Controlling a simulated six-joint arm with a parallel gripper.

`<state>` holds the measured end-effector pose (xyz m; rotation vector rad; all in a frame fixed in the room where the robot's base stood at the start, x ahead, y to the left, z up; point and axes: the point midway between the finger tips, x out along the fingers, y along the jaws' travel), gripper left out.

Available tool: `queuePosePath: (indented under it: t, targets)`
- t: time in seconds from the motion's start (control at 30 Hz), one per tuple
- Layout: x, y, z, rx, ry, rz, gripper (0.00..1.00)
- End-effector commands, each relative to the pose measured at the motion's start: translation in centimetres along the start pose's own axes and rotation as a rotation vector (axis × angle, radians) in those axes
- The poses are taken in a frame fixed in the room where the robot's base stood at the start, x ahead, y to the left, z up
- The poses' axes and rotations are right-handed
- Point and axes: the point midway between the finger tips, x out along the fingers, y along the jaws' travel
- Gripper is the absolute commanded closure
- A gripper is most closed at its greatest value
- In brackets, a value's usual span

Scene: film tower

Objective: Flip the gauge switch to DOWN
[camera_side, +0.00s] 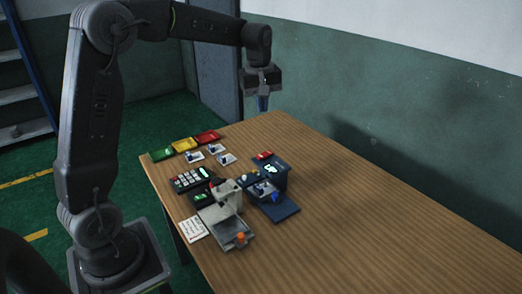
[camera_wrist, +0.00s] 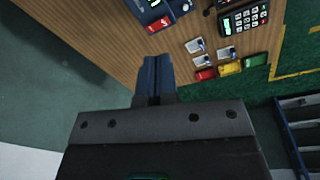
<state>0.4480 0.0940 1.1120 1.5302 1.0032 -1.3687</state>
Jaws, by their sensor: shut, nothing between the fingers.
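Part of the instrument (camera_wrist: 142,4) shows at the top edge of the wrist view. I cannot tell which part is the gauge switch or its position.
A grey device (camera_side: 224,212) with an orange knob stands at the front, beside a keypad (camera_side: 190,180) and a paper note (camera_side: 193,228). The right of the table is clear.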

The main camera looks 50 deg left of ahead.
Motion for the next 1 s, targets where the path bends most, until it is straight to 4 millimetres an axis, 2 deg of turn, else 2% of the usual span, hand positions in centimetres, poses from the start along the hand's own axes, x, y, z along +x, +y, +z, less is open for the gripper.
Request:
queuePosePath:
  t: [0.03,0.1,0.2,0.33,0.5,0.87,1.0]
  targets:
    - [1.3,0.5,-1.4,-0.059,-0.013,-0.021,1.00]
    - [2.6,1.0,-3.0,-0.136,-0.025,-0.042,1.00]
    - [4.3,1.4,-4.8,-0.228,-0.038,-0.068,1.00]
    - [5.8,1.6,-6.3,-0.306,-0.048,-0.090,1.00]
    - [6.5,1.7,-6.9,-0.343,-0.052,-0.100,1.00]
    - [6.7,1.7,-6.9,-0.342,-0.052,-0.101,1.00]
    - [8.0,1.6,-6.8,-0.342,-0.054,-0.103,1.00]
